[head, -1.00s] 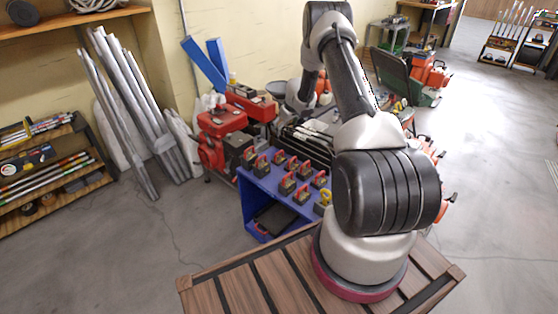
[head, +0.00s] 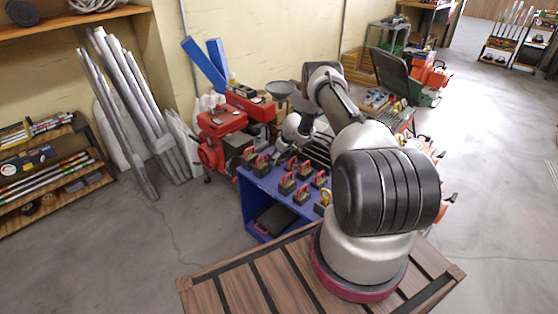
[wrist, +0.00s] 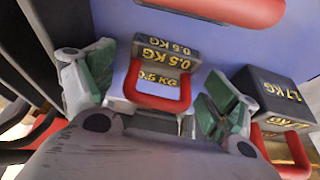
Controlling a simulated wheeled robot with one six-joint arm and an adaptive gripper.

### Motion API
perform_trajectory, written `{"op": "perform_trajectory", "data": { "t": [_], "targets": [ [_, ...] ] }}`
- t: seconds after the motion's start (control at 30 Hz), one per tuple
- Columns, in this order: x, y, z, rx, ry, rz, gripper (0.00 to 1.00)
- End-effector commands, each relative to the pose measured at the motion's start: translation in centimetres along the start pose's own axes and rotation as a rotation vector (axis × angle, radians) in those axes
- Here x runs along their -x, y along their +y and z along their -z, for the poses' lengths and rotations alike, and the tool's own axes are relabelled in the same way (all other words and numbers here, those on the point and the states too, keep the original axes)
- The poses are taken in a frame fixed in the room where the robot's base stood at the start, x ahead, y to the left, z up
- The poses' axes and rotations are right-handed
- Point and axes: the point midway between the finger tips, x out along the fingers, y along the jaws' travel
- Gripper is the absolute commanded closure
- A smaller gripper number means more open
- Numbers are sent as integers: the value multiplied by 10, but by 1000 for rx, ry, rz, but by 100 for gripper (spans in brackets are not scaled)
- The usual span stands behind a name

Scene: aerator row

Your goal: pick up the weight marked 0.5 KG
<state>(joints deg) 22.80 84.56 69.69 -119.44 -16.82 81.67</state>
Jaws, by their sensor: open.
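The weight marked 0.5 KG (wrist: 167,50) shows in the wrist view as a dark block with yellow lettering and a red handle. My gripper (wrist: 155,90) is open, with one finger on each side of that weight's handle. A gap shows between each finger and the handle, and I cannot tell the height difference. In the head view my gripper (head: 284,148) is low over the far edge of the blue bench (head: 253,186), and I cannot pick out the 0.5 KG weight there.
A weight marked 1.7 KG (wrist: 276,88) stands close beside my right finger in the wrist view. Another red handle (wrist: 235,8) lies at the top edge. Several red-handled weights (head: 287,183) stand nearby on the bench. A red machine (head: 222,130) stands behind it.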

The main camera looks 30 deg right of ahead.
Motion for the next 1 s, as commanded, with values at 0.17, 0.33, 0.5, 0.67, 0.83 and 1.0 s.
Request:
{"op": "perform_trajectory", "data": {
  "t": [0.17,0.33,0.5,0.67,0.83,1.0],
  "targets": [
    [1,0,0,0,0,0,25],
    [1,0,0,0,0,-1,56],
    [1,1,1,1,2,-1,79],
    [2,1,2,1,2,-2,79],
    [17,2,9,1,3,-3,79],
    [50,2,22,1,4,-4,79]
  ]
}}
